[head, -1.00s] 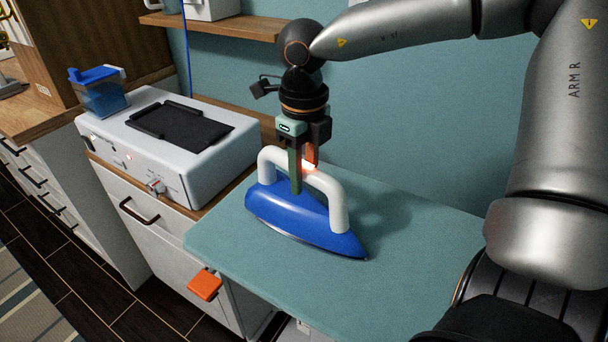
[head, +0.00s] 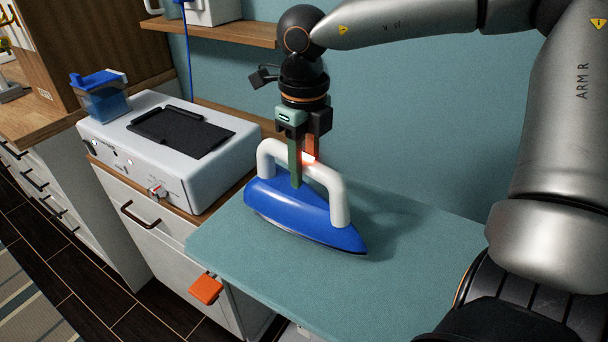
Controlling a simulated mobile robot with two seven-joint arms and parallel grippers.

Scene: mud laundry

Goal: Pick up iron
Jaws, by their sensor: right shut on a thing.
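The iron (head: 300,213) has a blue body and a white arched handle. It is over the teal board (head: 280,285), and its lower edge shows as a thin metal rim. My right gripper (head: 302,172) comes down from above and is shut on the iron's handle, with one green finger in front and one reddish finger behind. I cannot tell for certain whether the iron's base is clear of the board. My left gripper is not in view.
A white steam station (head: 225,165) with a black rest pad (head: 182,130) and a blue water tank (head: 102,98) stands left of the board. A shelf (head: 215,33) is on the wall behind. An orange tab (head: 206,289) sticks out at the board's front edge. The board's right part is clear.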

